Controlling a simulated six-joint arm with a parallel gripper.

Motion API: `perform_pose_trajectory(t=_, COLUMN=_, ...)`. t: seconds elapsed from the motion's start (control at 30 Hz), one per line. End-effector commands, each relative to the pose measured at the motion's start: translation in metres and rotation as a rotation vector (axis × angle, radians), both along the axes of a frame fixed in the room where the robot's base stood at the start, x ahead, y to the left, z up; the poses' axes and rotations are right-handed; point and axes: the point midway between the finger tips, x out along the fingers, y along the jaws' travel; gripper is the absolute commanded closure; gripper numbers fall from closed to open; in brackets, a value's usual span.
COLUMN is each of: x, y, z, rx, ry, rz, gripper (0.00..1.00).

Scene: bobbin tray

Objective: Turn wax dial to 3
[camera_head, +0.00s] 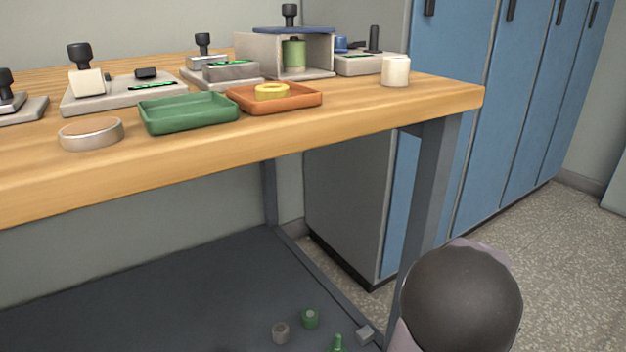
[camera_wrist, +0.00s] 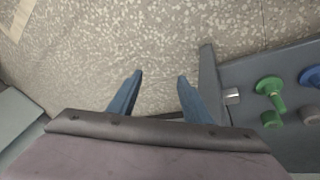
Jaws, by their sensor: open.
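No dial marked as wax and no number 3 can be read in either view. In the head view several grey devices with black knobs stand on the wooden bench; one at the left carries a white block (camera_head: 87,82), and another stands behind the trays (camera_head: 217,72). I cannot tell which one bears the wax dial. My gripper (camera_wrist: 159,80) shows in the wrist view with its two blue fingers apart and nothing between them. It points at the speckled floor beside the dark lower shelf (camera_wrist: 240,80), away from the bench-top devices.
The wooden bench (camera_head: 270,142) holds a green tray (camera_head: 190,125), an orange tray (camera_head: 290,105) with a yellow ring (camera_head: 271,91), a round tin (camera_head: 91,134) and a white cylinder (camera_head: 396,71). Small parts lie on the lower shelf. Blue lockers (camera_head: 450,60) stand behind.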

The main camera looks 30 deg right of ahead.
Motion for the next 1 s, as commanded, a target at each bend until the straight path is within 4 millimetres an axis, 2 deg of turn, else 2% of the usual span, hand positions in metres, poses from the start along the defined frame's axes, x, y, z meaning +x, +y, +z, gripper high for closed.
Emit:
perform_pose_trajectory(t=0.03, x=-0.003, y=-0.027, z=0.028, rx=-0.053, ry=0.013, rz=0.024, gripper=0.55)
perform_pose_trajectory(t=0.27, x=-0.001, y=-0.120, z=0.111, rx=-0.271, ry=0.098, rz=0.183, gripper=0.55)
perform_pose_trajectory(t=0.37, x=0.001, y=-0.165, z=0.159, rx=-0.385, ry=0.154, rz=0.269, gripper=0.55)
perform_pose_trajectory(t=0.5, x=0.003, y=-0.231, z=0.237, rx=-0.564, ry=0.261, rz=0.402, gripper=0.55)
perform_pose_trajectory(t=0.7, x=0.006, y=-0.308, z=0.349, rx=-0.804, ry=0.446, rz=0.586, gripper=0.55)
perform_pose_trajectory(t=0.83, x=0.023, y=-0.327, z=0.405, rx=-0.882, ry=0.502, rz=0.653, gripper=0.55)
perform_pose_trajectory(t=1.0, x=0.066, y=-0.316, z=0.450, rx=-0.867, ry=0.445, rz=0.658, gripper=0.55)
